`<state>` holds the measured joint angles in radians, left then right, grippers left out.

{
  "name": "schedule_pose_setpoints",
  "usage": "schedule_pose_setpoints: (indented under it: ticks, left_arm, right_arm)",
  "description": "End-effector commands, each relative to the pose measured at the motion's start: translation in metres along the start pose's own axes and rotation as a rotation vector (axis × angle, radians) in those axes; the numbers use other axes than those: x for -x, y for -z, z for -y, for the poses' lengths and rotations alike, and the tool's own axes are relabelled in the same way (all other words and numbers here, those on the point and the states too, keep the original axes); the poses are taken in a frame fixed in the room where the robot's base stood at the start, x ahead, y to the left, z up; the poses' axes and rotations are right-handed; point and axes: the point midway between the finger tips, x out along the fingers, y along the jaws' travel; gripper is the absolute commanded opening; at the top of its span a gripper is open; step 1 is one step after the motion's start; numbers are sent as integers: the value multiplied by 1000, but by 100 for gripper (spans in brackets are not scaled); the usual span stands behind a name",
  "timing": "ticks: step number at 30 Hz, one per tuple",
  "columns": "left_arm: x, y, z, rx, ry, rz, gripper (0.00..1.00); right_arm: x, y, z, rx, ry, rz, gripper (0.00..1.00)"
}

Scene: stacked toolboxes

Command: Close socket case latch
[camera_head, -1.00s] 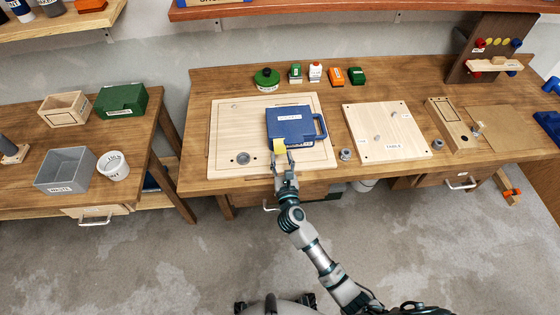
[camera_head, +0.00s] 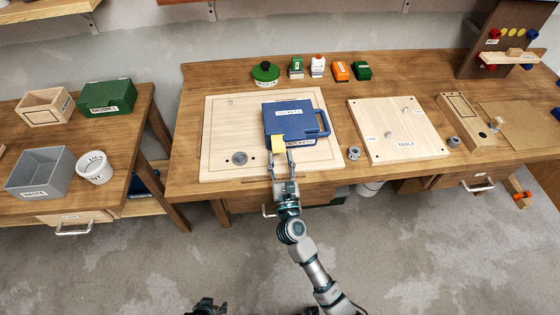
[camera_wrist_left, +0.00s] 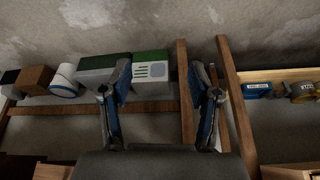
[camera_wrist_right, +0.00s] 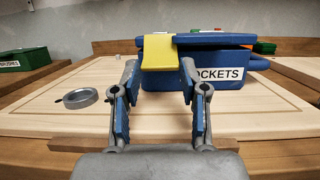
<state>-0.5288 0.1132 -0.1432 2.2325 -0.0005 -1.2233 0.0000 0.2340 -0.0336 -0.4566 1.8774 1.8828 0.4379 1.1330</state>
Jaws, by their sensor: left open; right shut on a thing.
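The blue socket case (camera_head: 290,119) lies on a pale wooden board with its handle to the right; it also shows in the right wrist view (camera_wrist_right: 213,92). Its lid lies over the body. The yellow latch (camera_head: 279,144) is at the left of the case's front and hangs from the lid edge in the right wrist view (camera_wrist_right: 160,52). My right gripper (camera_head: 280,157) is at the latch, its fingers on either side of it, shut on it. My left gripper (camera_wrist_left: 162,75) is open and empty in the left wrist view, away from the case.
The pale board (camera_head: 222,110) has a metal ring (camera_head: 239,158) at its front left. A board marked TABLE (camera_head: 390,145) lies to the right. Small coloured boxes stand behind. A grey bin (camera_head: 40,180) and green box (camera_head: 106,97) stand on the left bench.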

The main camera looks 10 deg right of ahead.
Motion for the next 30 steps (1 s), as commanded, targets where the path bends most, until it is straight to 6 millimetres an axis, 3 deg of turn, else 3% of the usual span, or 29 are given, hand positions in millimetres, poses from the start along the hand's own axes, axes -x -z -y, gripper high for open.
schedule_pose_setpoints:
  ticks: [1,9,21,22,24,25,30]
  left_arm:
    - [1,9,-2,-1,-4,-49,62]
    - [34,64,-7,-3,-17,-299,62]
    - [44,75,-8,-3,-19,-345,62]
    - [44,75,-8,-3,-19,-344,62]
    - [43,75,-8,-3,-19,-343,62]
    - [43,75,-8,-3,-19,-343,62]
    - [43,75,-8,-2,-19,-343,62]
  right_arm:
    - [2,9,0,-3,1,9,8]
    - [1,9,0,0,-1,69,8]
    - [0,5,0,0,0,81,8]
    - [0,5,0,0,0,81,46]
    - [0,5,0,0,0,81,63]
    - [0,5,0,0,0,80,69]
    - [0,6,0,0,0,80,69]
